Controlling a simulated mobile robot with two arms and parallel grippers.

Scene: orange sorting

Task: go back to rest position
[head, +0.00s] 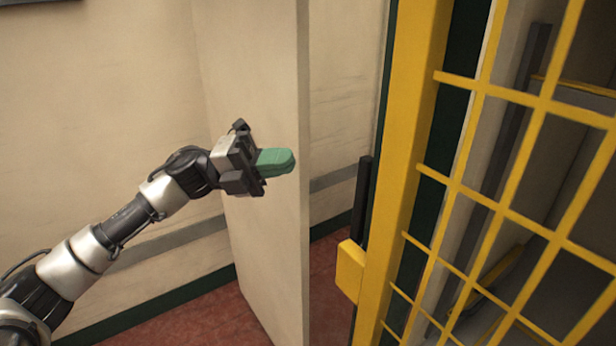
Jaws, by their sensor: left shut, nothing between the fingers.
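My left gripper (277,162) is raised in the middle left of the head view, at the end of my outstretched left arm. Its green fingers are together, with nothing held between them. It points to the right, in front of a cream wall corner, and looks apart from the yellow frame. My right gripper is not in view.
A yellow gate post (404,130) with a yellow mesh panel (485,190) fills the right side. A yellow latch box (350,270) juts from the post. A cream pillar (265,250) stands behind my gripper. Red floor (185,325) shows below.

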